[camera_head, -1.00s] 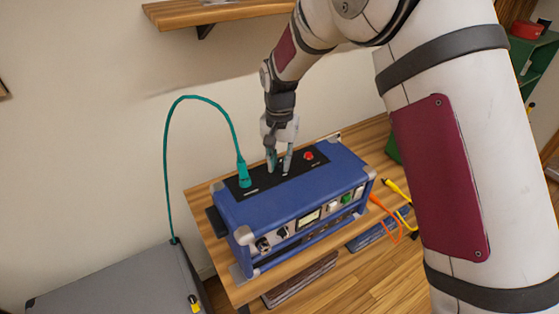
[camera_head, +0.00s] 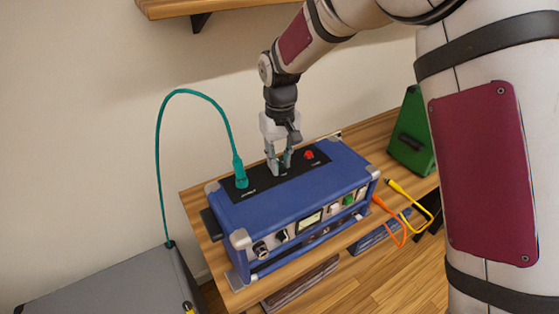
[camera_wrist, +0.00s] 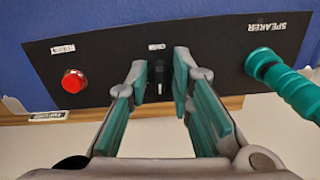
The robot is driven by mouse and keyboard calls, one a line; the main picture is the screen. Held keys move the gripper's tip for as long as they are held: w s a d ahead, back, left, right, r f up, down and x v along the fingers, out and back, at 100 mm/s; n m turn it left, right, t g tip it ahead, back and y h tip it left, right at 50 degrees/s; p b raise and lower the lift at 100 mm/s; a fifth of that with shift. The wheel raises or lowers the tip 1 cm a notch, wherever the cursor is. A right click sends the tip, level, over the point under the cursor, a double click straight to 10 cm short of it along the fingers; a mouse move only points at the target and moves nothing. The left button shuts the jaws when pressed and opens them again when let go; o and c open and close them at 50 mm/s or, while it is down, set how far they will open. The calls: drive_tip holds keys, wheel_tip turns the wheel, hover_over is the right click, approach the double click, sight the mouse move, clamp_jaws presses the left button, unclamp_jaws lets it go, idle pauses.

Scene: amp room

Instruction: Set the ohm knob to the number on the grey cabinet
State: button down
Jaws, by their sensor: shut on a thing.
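The blue amp (camera_head: 290,205) stands on a wooden table, with a black panel (camera_head: 222,193) on top. In the wrist view a small black knob (camera_wrist: 160,88) with a light mark sits on this panel, below a small white label (camera_wrist: 157,47) that I cannot read clearly. My gripper (camera_head: 279,166) points down at the panel and is shut on the knob, its teal fingers (camera_wrist: 161,75) on either side of it. The grey cabinet (camera_head: 110,285) stands at the lower left; no number on it can be read here.
A teal plug (camera_head: 240,172) stands left of my gripper, its cable looping to the cabinet. A red button (camera_head: 309,155) is on the right. Yellow (camera_head: 408,195) and orange leads hang at the amp's right. A green object (camera_head: 412,135) stands behind. A shelf (camera_head: 185,8) is above.

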sight(280, 163)
drive_tip(key=shift+n, duration=0.6)
drive_tip(key=c, duration=1.5)
unclamp_jaws()
wheel_tip(280, 163, up, 12)
drive_tip(key=shift+r, duration=0.1)
drive_tip(key=shift+d, duration=0.1)
